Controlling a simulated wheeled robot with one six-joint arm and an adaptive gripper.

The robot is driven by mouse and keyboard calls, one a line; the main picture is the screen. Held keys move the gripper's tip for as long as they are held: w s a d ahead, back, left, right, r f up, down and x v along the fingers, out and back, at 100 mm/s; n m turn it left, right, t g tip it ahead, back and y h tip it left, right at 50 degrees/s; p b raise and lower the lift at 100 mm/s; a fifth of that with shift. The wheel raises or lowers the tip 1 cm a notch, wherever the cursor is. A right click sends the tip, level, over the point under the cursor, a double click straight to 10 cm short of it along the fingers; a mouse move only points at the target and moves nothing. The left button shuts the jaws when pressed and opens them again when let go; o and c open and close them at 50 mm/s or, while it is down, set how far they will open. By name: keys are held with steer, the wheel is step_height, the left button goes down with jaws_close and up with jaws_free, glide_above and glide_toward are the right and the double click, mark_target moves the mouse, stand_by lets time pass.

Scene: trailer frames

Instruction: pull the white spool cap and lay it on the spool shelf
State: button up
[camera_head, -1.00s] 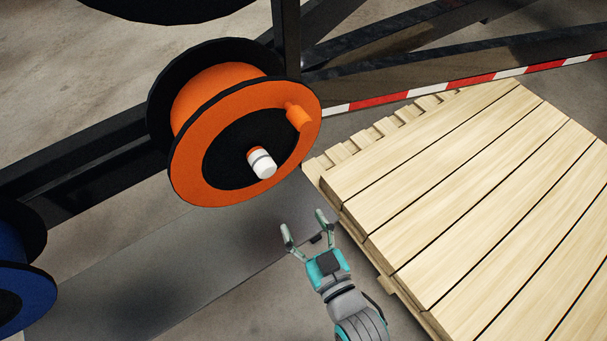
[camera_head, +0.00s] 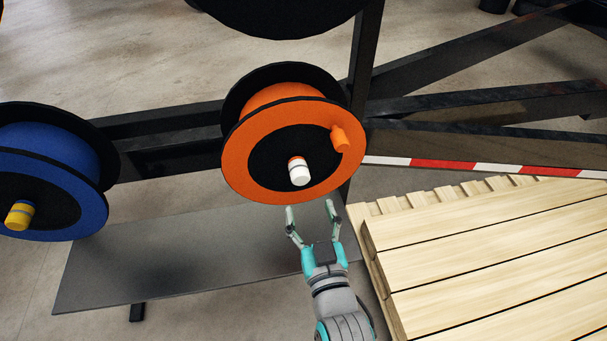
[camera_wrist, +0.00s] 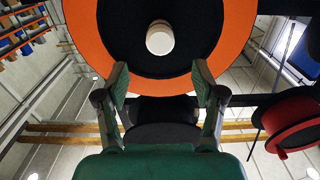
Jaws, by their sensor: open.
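The white spool cap (camera_head: 299,172) sits on the hub at the middle of the orange spool (camera_head: 241,180). In the wrist view the cap (camera_wrist: 160,39) shows end-on, above and beyond the fingertips, on the spool's black centre. My gripper (camera_head: 312,210) is open and empty, just below and in front of the orange spool, with its fingers pointing up toward it. In the wrist view its two fingers (camera_wrist: 160,82) stand apart with nothing between them. A dark grey flat shelf (camera_head: 190,255) lies below the spools; my gripper is over its right end.
A blue spool (camera_head: 85,190) with a yellow cap (camera_head: 19,215) hangs at left. A wooden pallet (camera_head: 500,270) stands at lower right, beside my arm. Black rack beams (camera_head: 480,105) and a red-white striped bar (camera_head: 440,166) run behind. The shelf's visible top is bare.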

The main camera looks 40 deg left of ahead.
mark_target(301, 181)
steer(key=shift+x, duration=4.55)
jaws_close()
steer(key=shift+s+d, duration=0.1)
steer(key=shift+v, duration=2.85)
steer(key=shift+f, duration=0.1)
